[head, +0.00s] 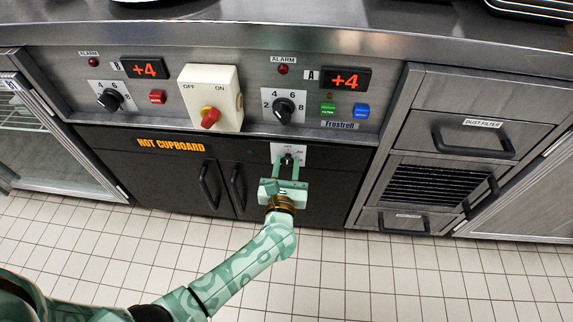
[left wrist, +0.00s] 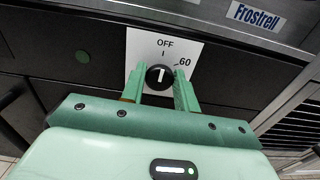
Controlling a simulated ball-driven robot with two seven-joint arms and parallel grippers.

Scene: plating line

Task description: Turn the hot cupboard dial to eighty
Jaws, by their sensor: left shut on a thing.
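The hot cupboard dial (head: 288,159) is a small black knob on a white plate on the dark cupboard front. In the left wrist view, the dial (left wrist: 159,76) has a white mark standing about upright, toward the OFF tick. The plate (left wrist: 164,47) shows OFF at the top and 60 at the upper right; its lower part, and any eighty mark, is hidden by my gripper. My left gripper (head: 289,165) reaches up to the dial. In the left wrist view, its green fingers (left wrist: 158,85) are shut on the dial, one on each side. My right gripper is out of view.
Cupboard door handles (head: 208,185) stick out left of my gripper. A dust filter drawer (head: 475,134) is at right. The tiled floor (head: 400,270) is clear.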

